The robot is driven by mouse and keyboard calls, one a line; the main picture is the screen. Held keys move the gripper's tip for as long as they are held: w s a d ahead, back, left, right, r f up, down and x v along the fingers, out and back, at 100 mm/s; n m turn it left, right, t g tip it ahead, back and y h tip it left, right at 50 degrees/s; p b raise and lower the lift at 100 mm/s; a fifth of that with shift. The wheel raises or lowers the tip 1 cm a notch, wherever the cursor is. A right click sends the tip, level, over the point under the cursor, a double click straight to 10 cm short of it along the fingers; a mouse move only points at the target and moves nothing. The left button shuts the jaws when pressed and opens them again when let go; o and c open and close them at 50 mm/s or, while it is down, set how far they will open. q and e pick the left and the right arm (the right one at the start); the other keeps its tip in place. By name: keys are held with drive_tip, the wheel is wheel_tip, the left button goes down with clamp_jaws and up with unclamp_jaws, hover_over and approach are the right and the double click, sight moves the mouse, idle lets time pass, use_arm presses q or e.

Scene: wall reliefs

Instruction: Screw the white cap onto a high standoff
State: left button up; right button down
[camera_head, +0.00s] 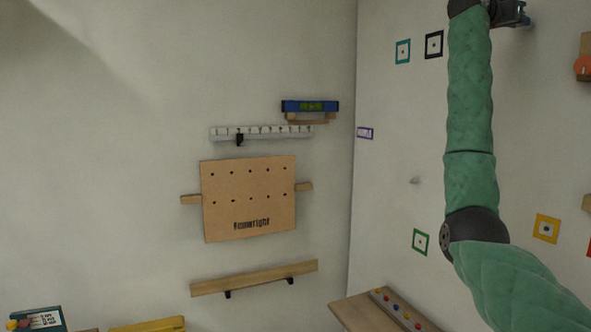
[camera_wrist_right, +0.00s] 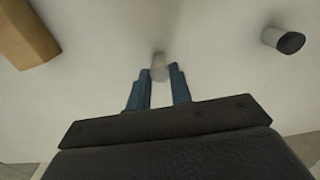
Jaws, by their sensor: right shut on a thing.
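My right gripper (camera_head: 522,18) is high on the right wall, at the top edge of the head view. In the right wrist view its blue fingers (camera_wrist_right: 160,82) are shut on the white cap (camera_wrist_right: 159,73), a small pale piece between the tips. A greyish end shows just beyond the cap, close to the wall; I cannot tell whether this is a standoff or whether they touch. A pale standoff with a dark end (camera_wrist_right: 285,40) sticks out of the wall at right, apart from the gripper. My left gripper is not in view.
A wooden block (camera_wrist_right: 27,35) is on the wall at upper left of the wrist view. On the right wall are framed markers (camera_head: 433,45) and a small pale peg (camera_head: 415,181). A pegboard (camera_head: 248,197), a shelf (camera_head: 255,277) and a blue level (camera_head: 310,106) are on the left wall.

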drive_tip(key=m+p, duration=0.1)
drive_tip(key=m, duration=0.4)
idle(0.3)
drive_tip(key=shift+d+m+p, duration=0.1)
drive_tip(key=shift+m+p, duration=0.35)
drive_tip(key=shift+m, duration=2.25)
drive_tip(key=c, duration=1.5)
unclamp_jaws()
